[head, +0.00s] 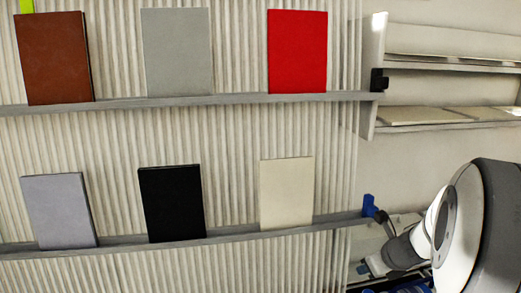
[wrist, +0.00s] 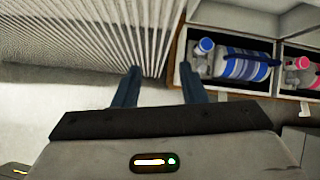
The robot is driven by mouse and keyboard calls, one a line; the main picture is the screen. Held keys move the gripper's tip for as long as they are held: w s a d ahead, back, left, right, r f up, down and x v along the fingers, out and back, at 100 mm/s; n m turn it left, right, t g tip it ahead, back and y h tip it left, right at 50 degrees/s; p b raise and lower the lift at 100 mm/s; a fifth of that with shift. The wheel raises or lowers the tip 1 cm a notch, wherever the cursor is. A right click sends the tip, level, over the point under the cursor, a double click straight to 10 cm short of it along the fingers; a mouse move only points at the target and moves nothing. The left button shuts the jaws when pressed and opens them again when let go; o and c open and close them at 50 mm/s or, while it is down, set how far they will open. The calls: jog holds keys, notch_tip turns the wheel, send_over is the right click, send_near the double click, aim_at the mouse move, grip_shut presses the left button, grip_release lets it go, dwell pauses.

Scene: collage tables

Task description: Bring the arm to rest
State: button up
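My gripper (wrist: 160,88) shows in the wrist view with its two dark fingers apart and nothing between them. Its fingers point toward the foot of a ribbed wall panel (wrist: 90,35) and a pale surface. In the head view part of my arm (head: 462,225) is at the lower right, beside the right end of the lower ledge. The gripper's fingertips cannot be made out in the head view.
Two grey ledges on the ribbed wall hold upright panels, among them a red one (head: 298,50) and a black one (head: 171,203). A shelf (head: 450,64) stands at the right. In the wrist view a box with a blue striped bottle (wrist: 240,65) lies right of the fingers.

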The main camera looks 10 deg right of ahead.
jog(key=s+a+r+n+g+y+p, duration=0.1)
jog(key=s+a+r+n+p, duration=0.3)
jog(key=a+r+n, duration=0.6)
jog(key=s+a+r+n+g+h+p, duration=0.1)
jog(key=s+a+r+n+p, duration=0.3)
jog(key=n, duration=0.7)
jog(key=s+a+r+n+g+p, duration=0.2)
jog(key=s+a+r+n+p, duration=0.3)
jog(key=s+r+n+p, duration=0.3)
jog(key=r+n, duration=0.1)
jog(key=n, duration=0.2)
jog(key=shift+s+n+h, duration=0.15)
jog(key=shift+n+h, duration=0.15)
jog(key=shift+h, duration=0.1)
